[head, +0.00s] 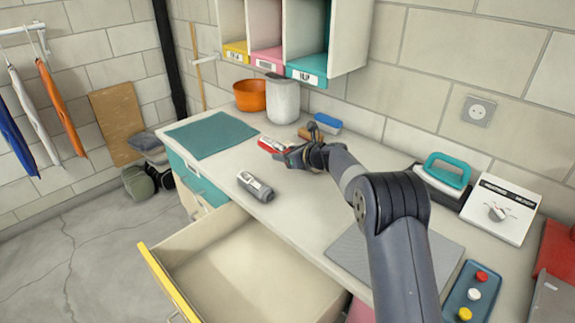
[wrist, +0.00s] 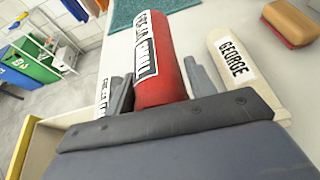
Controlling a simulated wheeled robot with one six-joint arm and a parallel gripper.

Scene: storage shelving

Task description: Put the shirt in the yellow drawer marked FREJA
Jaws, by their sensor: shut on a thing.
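A red rolled shirt (head: 272,144) with a white label lies over the worktop. My gripper (head: 287,153) is shut on it; in the wrist view the red roll (wrist: 160,60) sits between two grey fingers. The FREJA mark is not in view. A grey rolled bundle (head: 255,187) lies on the worktop near the drawer. A pale roll labelled GEORGE (wrist: 232,62) lies right of the red one.
A teal mat (head: 211,135), an orange bowl (head: 250,95) and a pale canister (head: 283,101) stand at the back left. A brush (head: 311,134) lies behind my gripper. An iron (head: 443,180), a white dial box (head: 500,209) and a button panel (head: 470,294) are at right.

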